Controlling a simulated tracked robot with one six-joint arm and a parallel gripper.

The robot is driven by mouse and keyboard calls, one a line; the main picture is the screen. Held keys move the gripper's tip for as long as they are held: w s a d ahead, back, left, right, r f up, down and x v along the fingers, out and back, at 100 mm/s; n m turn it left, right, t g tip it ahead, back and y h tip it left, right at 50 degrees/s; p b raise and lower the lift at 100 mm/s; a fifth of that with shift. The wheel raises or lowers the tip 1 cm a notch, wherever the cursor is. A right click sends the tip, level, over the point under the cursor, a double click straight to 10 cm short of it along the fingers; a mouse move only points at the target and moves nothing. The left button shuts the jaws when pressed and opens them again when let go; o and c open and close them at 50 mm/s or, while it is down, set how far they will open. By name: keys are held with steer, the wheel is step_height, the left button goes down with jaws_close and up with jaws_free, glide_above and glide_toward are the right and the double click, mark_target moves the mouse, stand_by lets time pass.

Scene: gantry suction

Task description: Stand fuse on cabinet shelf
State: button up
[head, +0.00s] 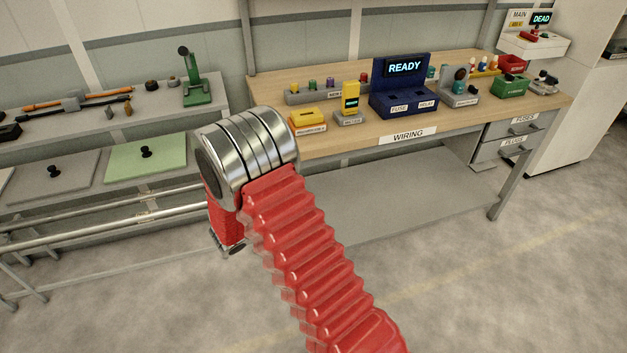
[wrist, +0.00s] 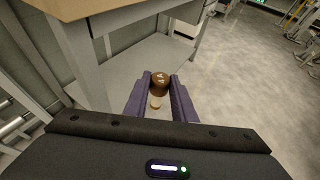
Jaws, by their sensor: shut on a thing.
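My gripper (wrist: 160,77) shows in the wrist view with its two purple fingers shut on a brown fuse (wrist: 159,89), which has a pale lower end and a light mark on its top. The fuse is held in the air, with a grey lower shelf and floor behind it. In the head view my arm hides the gripper and fuse. A white cabinet (head: 574,113) stands at the far right. A white shelf (head: 549,48) at upper right carries a small red item, below a display reading DEAD (head: 541,18). Whether this shelf belongs to the cabinet is unclear.
The wooden wiring bench (head: 350,137) carries a blue READY station (head: 404,98), a yellow meter (head: 350,100) and a green box (head: 510,86). Drawers (head: 513,128) hang under its right end. A grey bench (head: 60,160) is at left. The floor in front is clear.

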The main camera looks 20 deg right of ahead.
steer(key=s+a+f+n+t+y, duration=0.2)
steer(key=s+a, duration=0.4)
steer(key=a, duration=0.3)
steer(key=shift+s+a+f+n+t, duration=0.15)
steer(key=shift+a+f+n+t, duration=0.05)
steer(key=shift+f+n+t, duration=0.4)
steer(key=shift+d, duration=0.1)
